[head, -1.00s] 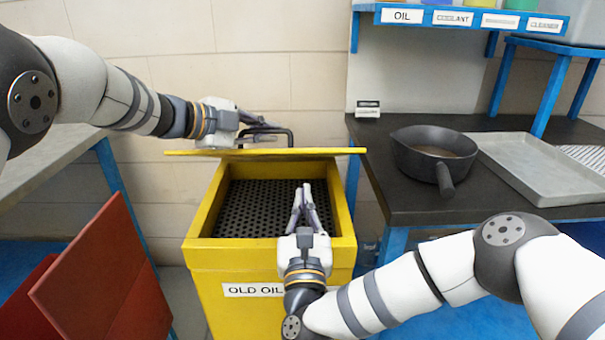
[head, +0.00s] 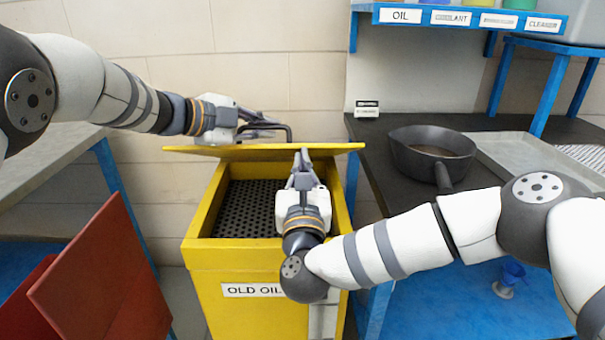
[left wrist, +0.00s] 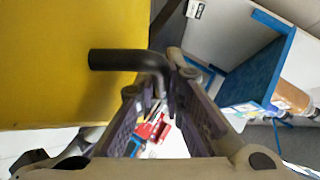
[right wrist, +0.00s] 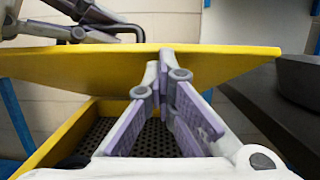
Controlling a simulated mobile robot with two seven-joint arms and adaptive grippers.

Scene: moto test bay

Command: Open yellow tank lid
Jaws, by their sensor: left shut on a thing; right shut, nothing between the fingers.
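The yellow tank (head: 230,262), labelled OLD OIL, stands in the middle with its black perforated grate (head: 250,205) showing. Its yellow lid (head: 200,151) is raised at the back and tilted. My left gripper (head: 262,128) is shut on the black lid handle (head: 289,135); the left wrist view shows the handle (left wrist: 120,60) between its fingers. My right gripper (head: 302,160) is shut and empty over the tank opening, its tips close to the lid's underside. In the right wrist view the tips overlap the lid (right wrist: 230,62); I cannot tell whether they touch.
A dark bench (head: 400,180) on the right holds a black pan (head: 405,160) and a grey tray (head: 520,150). A red panel (head: 105,270) stands at the lower left. A blue funnel (head: 512,270) sits on the lower blue shelf.

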